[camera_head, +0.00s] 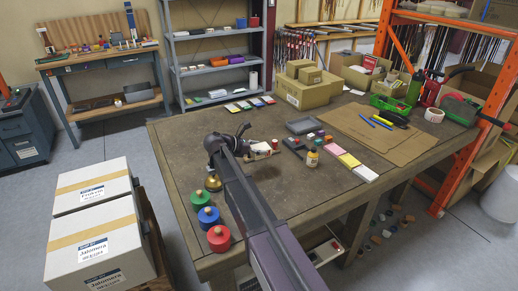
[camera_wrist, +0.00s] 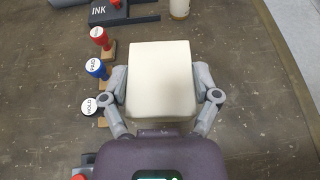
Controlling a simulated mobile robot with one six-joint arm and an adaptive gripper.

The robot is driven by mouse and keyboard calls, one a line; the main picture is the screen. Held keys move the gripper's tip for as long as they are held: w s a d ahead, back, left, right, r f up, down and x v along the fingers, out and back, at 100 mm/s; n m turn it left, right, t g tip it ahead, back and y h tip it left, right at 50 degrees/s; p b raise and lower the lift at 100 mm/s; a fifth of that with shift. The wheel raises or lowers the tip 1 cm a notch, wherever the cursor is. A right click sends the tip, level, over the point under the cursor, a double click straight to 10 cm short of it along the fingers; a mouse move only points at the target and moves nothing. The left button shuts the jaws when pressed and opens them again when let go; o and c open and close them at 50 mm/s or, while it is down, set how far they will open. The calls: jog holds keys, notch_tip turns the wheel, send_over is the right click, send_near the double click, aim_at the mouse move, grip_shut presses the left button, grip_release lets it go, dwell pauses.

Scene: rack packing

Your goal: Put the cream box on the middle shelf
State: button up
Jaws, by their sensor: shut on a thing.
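The cream box (camera_wrist: 160,75) is between the two fingers of my gripper (camera_wrist: 162,88) in the wrist view, with a finger against each side. In the head view my gripper (camera_head: 262,149) is over the wooden table, and only a small pale part of the box shows beside it, the rest hidden by my arm. I cannot tell how far the box is above the tabletop.
Stamps marked PAID (camera_wrist: 97,68) and HOLD (camera_wrist: 91,105) stand left of the box, by an ink pad (camera_wrist: 115,14). Coloured weights (camera_head: 208,216) line the table's left edge. Cardboard boxes (camera_head: 305,92) stand at the table's back. The tabletop's left part (camera_head: 185,140) is clear.

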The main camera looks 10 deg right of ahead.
aim_at(259, 147)
jog(key=shift+r, duration=0.1)
notch_tip(259, 147, up, 11)
jog(key=p, duration=1.1)
jog(key=shift+r+p, duration=0.15)
jog(key=shift+p, duration=0.15)
jog(key=shift+a, duration=0.1)
